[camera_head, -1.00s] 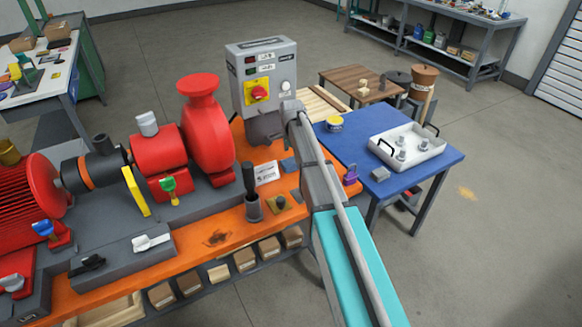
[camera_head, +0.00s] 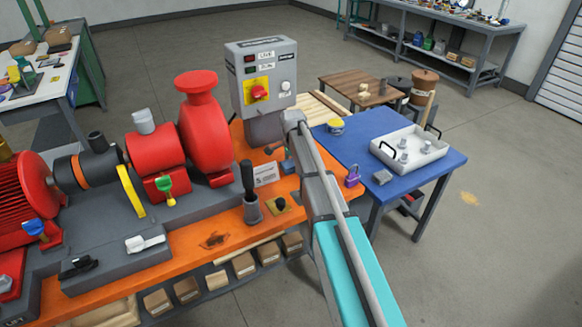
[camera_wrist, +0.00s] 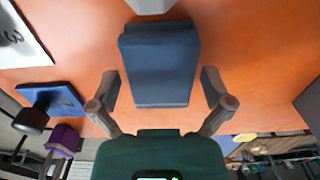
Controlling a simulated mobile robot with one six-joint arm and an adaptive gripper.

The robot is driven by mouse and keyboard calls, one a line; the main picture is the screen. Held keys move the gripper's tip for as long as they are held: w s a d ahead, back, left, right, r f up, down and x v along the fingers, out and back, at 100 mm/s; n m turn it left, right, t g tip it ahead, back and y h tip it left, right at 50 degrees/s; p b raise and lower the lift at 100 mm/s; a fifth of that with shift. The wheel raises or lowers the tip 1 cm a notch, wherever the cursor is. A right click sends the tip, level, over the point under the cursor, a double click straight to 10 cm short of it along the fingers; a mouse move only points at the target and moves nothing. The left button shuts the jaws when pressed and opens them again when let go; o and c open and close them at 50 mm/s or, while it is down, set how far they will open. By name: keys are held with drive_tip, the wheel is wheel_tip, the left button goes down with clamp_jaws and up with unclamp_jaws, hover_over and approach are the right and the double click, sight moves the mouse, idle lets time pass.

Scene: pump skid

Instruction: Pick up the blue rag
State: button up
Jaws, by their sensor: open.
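The blue rag (camera_wrist: 160,65) shows in the wrist view as a dark blue, folded, block-like shape on the orange surface. In the head view a small bluish patch of it (camera_head: 287,166) shows left of my arm on the orange bench. My gripper (camera_wrist: 160,76) is open in the wrist view, with one finger on each side of the rag. Both fingers look apart from it, and I cannot tell their height above the bench. In the head view my arm hides most of my gripper.
The grey control box (camera_head: 262,80) stands behind the rag. A white card (camera_head: 265,174), a black-handled lever (camera_head: 250,195) and a red pump (camera_head: 206,130) are to the left. A purple padlock (camera_head: 352,176) and a blue table (camera_head: 345,148) with a white tray (camera_head: 412,163) are to the right.

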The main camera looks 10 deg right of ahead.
drive_tip(key=c, duration=1)
drive_tip(key=shift+o, duration=0.2)
drive_tip(key=shift+r, duration=0.1)
wheel_tip(320, 180, up, 3)
drive_tip(key=p, duration=0.3)
drive_tip(key=s+r+p, duration=0.9)
drive_tip(key=s+p, duration=0.1)
drive_tip(key=s, duration=0.4)
drive_tip(key=shift+d+r, duration=0.15)
drive_tip(key=shift+r, duration=0.25)
